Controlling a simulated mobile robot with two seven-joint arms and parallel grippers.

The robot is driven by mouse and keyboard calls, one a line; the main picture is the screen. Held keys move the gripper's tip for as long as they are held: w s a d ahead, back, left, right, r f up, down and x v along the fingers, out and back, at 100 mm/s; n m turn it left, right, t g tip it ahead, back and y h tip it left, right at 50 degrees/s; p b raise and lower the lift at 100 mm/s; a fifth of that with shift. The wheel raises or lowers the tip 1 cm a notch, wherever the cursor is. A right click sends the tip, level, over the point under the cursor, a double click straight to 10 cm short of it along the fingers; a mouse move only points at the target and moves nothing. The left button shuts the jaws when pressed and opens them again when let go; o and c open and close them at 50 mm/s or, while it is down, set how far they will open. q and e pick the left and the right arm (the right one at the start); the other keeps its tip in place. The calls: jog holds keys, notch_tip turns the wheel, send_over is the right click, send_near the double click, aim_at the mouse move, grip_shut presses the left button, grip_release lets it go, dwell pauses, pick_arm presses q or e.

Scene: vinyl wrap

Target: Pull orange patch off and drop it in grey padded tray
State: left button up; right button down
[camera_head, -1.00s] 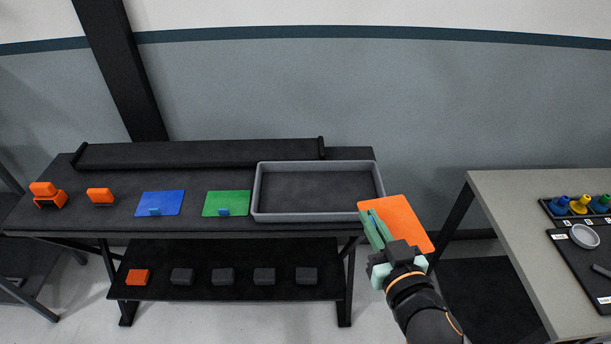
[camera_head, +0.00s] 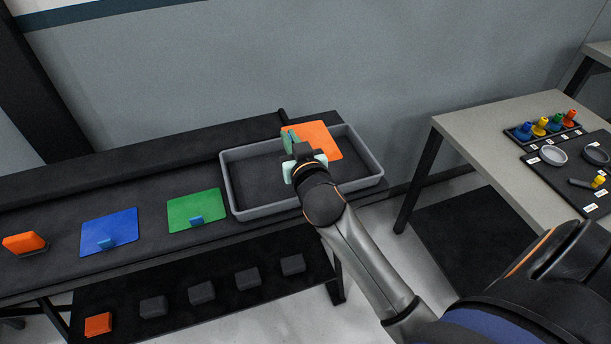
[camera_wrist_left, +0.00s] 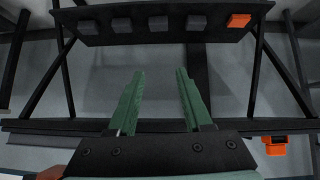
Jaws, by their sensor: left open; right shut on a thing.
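The orange patch (camera_head: 319,139) is a thin square sheet in my right gripper (camera_head: 291,141), which is shut on its near left edge. Patch and gripper are over the grey padded tray (camera_head: 262,211), toward its back right; the exact height above the tray floor cannot be told. The part of the tray under the patch and gripper is hidden. My left gripper (camera_wrist_left: 160,98) shows only in the left wrist view, open with nothing between its green fingers.
An orange block (camera_head: 25,243) stands farther left. Several dark blocks sit on the lower shelf (camera_head: 225,313). A light table (camera_head: 480,128) with pegs stands right.

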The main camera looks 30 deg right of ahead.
jog(key=shift+m+h, duration=0.4)
jog(key=shift+h, duration=0.2)
jog(key=w+f+b, duration=0.1)
jog(key=f+b, duration=0.1)
jog(key=f, duration=0.1)
jog(key=w+d+f+b, duration=0.1)
jog(key=w+f+b, duration=0.1)
jog(key=b, duration=0.1)
jog(key=w+d+f+b, duration=0.1)
jog(key=f+b, duration=0.1)
jog(key=f, duration=0.1)
jog(key=shift+w+d+f, duration=0.2)
jog(key=shift+w+f, duration=0.05)
jog(key=shift+f, duration=0.1)
jog(key=shift+f+b, duration=0.5)
jog(key=shift+b, duration=0.2)
jog(key=shift+r, duration=0.1)
jog(key=c, duration=1.3)
grip_release()
jog(key=o, duration=0.3)
pick_arm(q)
notch_tip(320, 180, down, 7)
jog(key=w+d, duration=0.1)
jog(key=d, duration=0.1)
jog(key=shift+w+d+r+h, duration=0.2)
jog(key=shift+d+h, duration=0.05)
jog(key=shift+h, duration=0.05)
pick_arm(e)
jog(key=shift+o, duration=0.3)
